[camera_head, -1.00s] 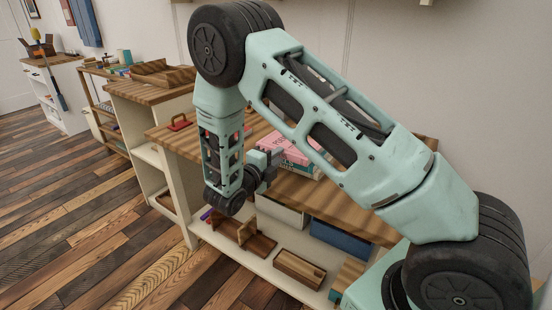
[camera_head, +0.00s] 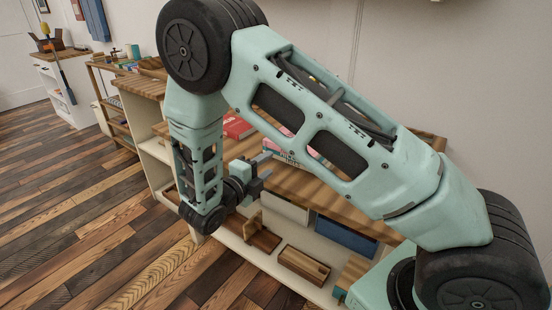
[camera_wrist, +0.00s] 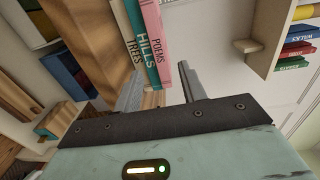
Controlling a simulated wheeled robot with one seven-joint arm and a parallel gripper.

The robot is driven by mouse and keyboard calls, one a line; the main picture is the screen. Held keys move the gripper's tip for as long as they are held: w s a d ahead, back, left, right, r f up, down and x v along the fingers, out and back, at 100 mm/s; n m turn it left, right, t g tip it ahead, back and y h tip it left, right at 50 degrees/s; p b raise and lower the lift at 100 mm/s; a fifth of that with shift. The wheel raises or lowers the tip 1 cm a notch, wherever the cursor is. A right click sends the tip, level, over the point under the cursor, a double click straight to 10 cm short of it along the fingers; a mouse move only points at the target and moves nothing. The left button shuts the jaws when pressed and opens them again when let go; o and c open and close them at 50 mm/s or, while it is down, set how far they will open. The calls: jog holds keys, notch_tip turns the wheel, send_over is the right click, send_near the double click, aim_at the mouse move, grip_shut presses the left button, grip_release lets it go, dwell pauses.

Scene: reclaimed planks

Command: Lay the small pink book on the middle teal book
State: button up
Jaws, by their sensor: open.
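The small pink book (camera_wrist: 152,28), with "POEMS" on its spine, lies flat against the teal book (camera_wrist: 138,32) marked "HILLS" in the wrist view. A book marked "TREES" (camera_wrist: 132,52) is on the other side of the teal one, by the wooden top. In the head view the pink book (camera_head: 285,146) shows partly behind my arm. My gripper (camera_wrist: 160,72) is open and empty, its fingers pointing at the spines. In the head view my gripper (camera_head: 266,168) is in front of the stack, apparently clear of it.
A red book (camera_head: 237,128) lies on the wooden top (camera_head: 320,195) behind my arm. Below are a blue box (camera_head: 345,236) and a wooden box (camera_head: 303,264) on the lower shelf. The wrist view shows a wall shelf with several books (camera_wrist: 297,48). Open floor lies to the left.

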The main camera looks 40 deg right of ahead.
jog(key=s+a+r+m+g+y, duration=0.3)
jog(key=s+a+m+y, duration=0.5)
jog(key=s+m, duration=0.6)
jog(key=s+a+r+m+g+y, duration=0.3)
jog(key=s+a+r+m+y, duration=0.2)
jog(key=s+a+m+y, duration=0.4)
jog(key=s+a+m, duration=0.1)
jog(key=s+m, duration=0.3)
jog(key=m, duration=0.5)
jog(key=shift+s+a, duration=0.2)
jog(key=shift+s, duration=0.2)
jog(key=shift+r, duration=0.15)
